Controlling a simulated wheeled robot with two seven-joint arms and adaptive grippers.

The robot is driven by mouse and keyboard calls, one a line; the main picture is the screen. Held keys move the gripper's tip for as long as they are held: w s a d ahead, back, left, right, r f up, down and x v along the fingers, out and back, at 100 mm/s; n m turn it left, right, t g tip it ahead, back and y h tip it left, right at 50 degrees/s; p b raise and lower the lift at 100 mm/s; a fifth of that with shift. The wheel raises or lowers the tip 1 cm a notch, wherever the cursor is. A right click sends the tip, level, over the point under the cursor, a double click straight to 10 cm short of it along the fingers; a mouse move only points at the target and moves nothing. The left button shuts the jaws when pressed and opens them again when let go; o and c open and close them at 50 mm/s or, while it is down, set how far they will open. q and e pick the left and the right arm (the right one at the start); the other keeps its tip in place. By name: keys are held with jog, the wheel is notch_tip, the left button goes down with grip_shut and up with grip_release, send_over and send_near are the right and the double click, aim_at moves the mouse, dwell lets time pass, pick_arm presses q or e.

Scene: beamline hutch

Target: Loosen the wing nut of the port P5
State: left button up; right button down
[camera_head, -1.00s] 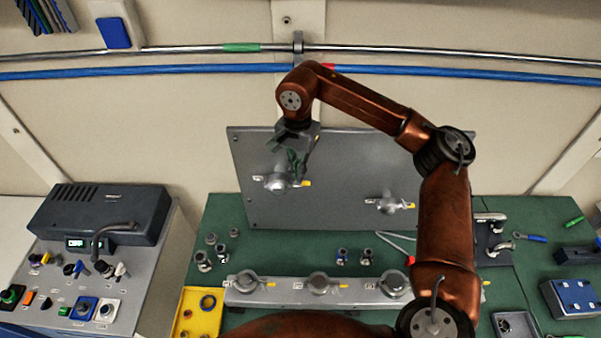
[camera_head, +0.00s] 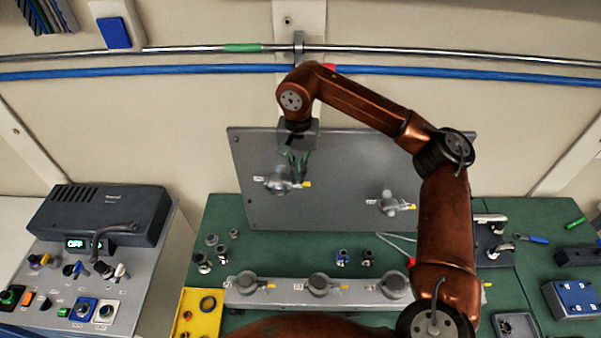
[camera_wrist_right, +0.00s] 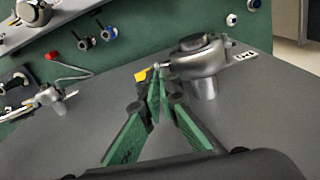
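A left port (camera_head: 278,180) and a right port (camera_head: 388,203) sit on the upright grey panel (camera_head: 340,160). Each has a round metal clamp and a yellow tag; the labels are too small to read. My right gripper (camera_head: 297,178) is at the left port, just left of its yellow tag. In the right wrist view, the green fingers (camera_wrist_right: 160,84) close in to a narrow gap at the small wing nut (camera_wrist_right: 163,66) beside the clamp (camera_wrist_right: 198,54). They look shut on it, though the tips partly hide it. My left gripper is out of view.
A grey rail (camera_head: 265,298) with several clamped ports stands on the green bench (camera_head: 300,248) below the panel. Small fittings (camera_head: 342,257) lie between them. A control box (camera_head: 100,215) is at left, a yellow tray (camera_head: 190,300) at front left.

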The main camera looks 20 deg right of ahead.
jog(key=c, duration=2.6)
grip_release()
jog(key=shift+s+f, duration=0.15)
jog(key=shift+o, duration=0.6)
jog(key=shift+s, duration=0.1)
jog(key=shift+w+r, duration=0.2)
jog(key=shift+r, duration=0.4)
notch_tip(320, 180, up, 11)
jog(key=shift+s, duration=0.15)
